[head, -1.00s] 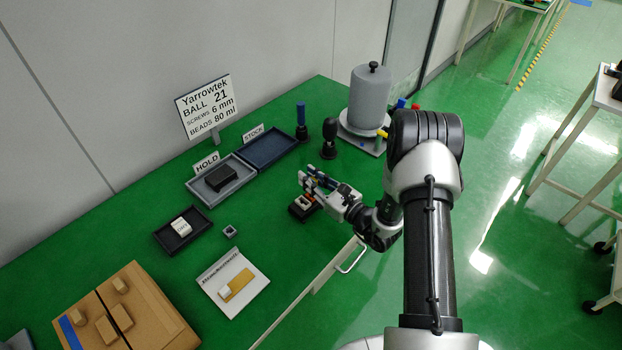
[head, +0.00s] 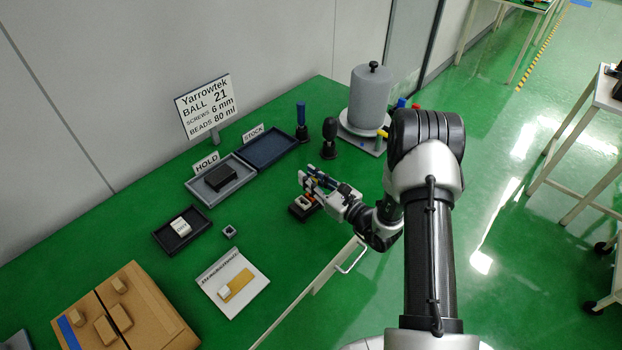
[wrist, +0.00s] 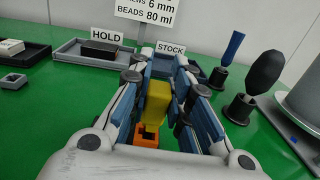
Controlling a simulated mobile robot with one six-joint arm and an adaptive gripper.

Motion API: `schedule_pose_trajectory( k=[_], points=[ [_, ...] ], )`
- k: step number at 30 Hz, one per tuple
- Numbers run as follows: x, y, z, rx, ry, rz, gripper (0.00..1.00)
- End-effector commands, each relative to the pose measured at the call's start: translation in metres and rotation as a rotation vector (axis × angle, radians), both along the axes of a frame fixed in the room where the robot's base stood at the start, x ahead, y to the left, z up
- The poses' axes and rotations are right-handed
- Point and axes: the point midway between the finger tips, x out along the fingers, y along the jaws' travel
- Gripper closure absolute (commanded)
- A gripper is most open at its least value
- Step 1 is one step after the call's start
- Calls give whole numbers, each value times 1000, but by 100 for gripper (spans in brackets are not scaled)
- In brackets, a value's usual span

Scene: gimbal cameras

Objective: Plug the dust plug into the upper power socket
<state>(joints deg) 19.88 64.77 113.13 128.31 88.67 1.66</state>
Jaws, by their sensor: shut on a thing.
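My gripper (head: 309,179) is low over the green bench, near its front edge. In the wrist view its fingers (wrist: 160,78) are closed on a yellow block-like piece (wrist: 156,100), which I take to be the dust plug. An orange piece with a dark opening (wrist: 147,136) shows just below the yellow one; I cannot tell whether they touch. In the head view a small dark block with a pale top (head: 302,206) sits beneath the fingertips. The fingers hide most of the held piece there. I cannot make out which opening is the upper power socket.
The HOLD tray (head: 236,183) holds a black box (head: 221,177); the STOCK tray (head: 266,147) is empty. Two dark upright stands (head: 329,145) (head: 302,130) and a grey canister (head: 369,95) are behind the gripper. A cardboard box (head: 160,318) lies front left.

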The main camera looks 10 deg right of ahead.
Motion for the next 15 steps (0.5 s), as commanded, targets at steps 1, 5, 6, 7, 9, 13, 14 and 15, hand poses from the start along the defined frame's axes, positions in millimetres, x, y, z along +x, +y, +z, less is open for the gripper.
schedule_pose_trajectory(
  k=[1,5,6,7,9,13,14,15],
  points=[
    [0,0,0,0,0,0,100],
    [0,0,0,0,0,0,100],
    [0,0,-1,0,0,0,100],
    [0,0,-1,0,0,0,100],
    [0,0,-3,0,0,0,100],
    [0,0,-6,0,0,0,100],
    [0,0,-7,0,0,0,100],
    [0,0,-8,0,0,0,100]
  ],
)
